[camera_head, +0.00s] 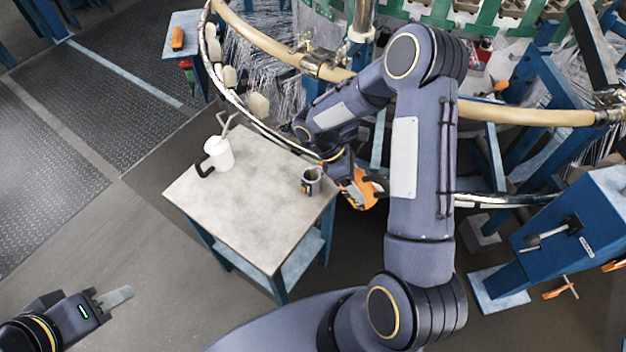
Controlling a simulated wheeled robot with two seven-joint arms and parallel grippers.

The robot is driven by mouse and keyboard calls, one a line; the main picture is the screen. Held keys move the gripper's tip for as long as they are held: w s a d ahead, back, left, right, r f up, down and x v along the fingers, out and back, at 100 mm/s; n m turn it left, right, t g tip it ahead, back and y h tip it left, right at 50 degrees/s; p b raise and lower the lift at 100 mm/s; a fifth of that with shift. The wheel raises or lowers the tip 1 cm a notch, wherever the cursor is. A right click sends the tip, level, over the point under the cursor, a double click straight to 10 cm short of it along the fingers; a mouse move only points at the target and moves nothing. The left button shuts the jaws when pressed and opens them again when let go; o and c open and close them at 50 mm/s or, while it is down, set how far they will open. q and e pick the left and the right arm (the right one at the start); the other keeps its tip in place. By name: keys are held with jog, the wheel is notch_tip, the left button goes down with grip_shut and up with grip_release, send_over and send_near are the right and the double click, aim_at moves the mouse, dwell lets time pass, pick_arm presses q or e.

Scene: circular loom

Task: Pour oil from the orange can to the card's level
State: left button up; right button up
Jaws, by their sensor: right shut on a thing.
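My right gripper (345,172) is at the right edge of the small table, partly hidden by its own wrist. It is shut on the orange can (366,190), which is just off the table's right edge and looks tilted. A small grey cup (312,180) with a dark handle stands on the table, close to the left of the can. I cannot make out the card or any oil level.
A white can (218,153) with a black handle and long spout stands on the table (250,210), whose middle and front are clear. The loom's curved tan rail (270,45) runs behind. A blue frame (560,230) stands at the right. An orange object (178,38) lies on another table.

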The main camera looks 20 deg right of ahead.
aim_at(350, 197)
dwell(0.3)
notch_tip(350, 197, down, 3)
jog(key=t+y+b, duration=0.1)
jog(key=t+b, duration=0.1)
jog(key=b, duration=0.1)
jog(key=shift+s+f+y, duration=0.1)
jog(key=shift+f+y, duration=0.05)
jog(key=shift+y, duration=0.15)
notch_tip(350, 197, down, 4)
jog(key=t+y+b, duration=0.2)
jog(key=t+b, duration=0.1)
jog(key=b, duration=0.1)
jog(key=shift+y, duration=0.3)
jog(key=s+r+p, duration=0.2)
jog(key=r, duration=0.1)
jog(key=s+r+p, duration=0.1)
jog(key=shift+a+r+p, duration=0.1)
jog(key=shift+r+p, duration=0.25)
jog(key=shift+r, duration=0.05)
jog(key=shift+s+r, duration=0.15)
jog(key=shift+s, duration=0.25)
jog(key=shift+w, duration=0.1)
